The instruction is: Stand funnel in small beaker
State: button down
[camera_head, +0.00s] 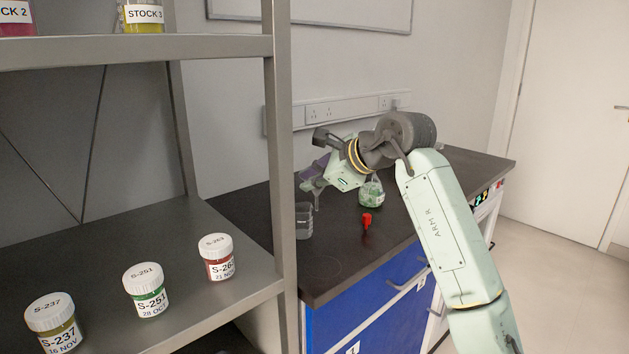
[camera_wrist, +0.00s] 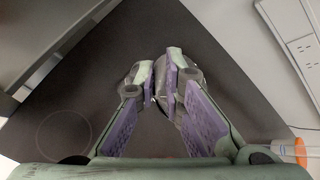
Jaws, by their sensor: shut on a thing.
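My gripper (camera_head: 312,182) is over the bench near its left end, above and close to the small clear beaker (camera_head: 304,222). The beaker stands on the bench, partly hidden behind the shelf post. In the wrist view my gripper (camera_wrist: 162,82) has its purple-padded fingers closed on a grey, see-through piece, which looks like the funnel (camera_wrist: 163,76). Fingers hide most of it. In the head view a narrow grey part hangs below the fingertips, apparently the funnel's stem. I cannot tell whether it touches the beaker. The beaker is not clear in the wrist view.
A bottle with green contents (camera_head: 371,192) and a small red item (camera_head: 366,221) stand on the dark bench (camera_head: 340,252), right of the beaker. A metal shelf post (camera_head: 281,180) stands in front at left. Labelled jars (camera_head: 146,291) line the shelf. The bench front is clear.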

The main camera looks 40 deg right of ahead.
jog(key=shift+w+a, duration=0.4)
jog(key=shift+w, duration=0.45)
jog(key=shift+w+a, duration=0.4)
jog(key=shift+w, duration=0.45)
dwell(1.0)
jog(key=shift+f+b, duration=2.55)
jog(key=shift+f, duration=0.6)
dwell(1.1)
jog(key=c, duration=1.6)
grip_release()
jog(key=shift+c, duration=0.2)
jog(key=shift+s, duration=0.1)
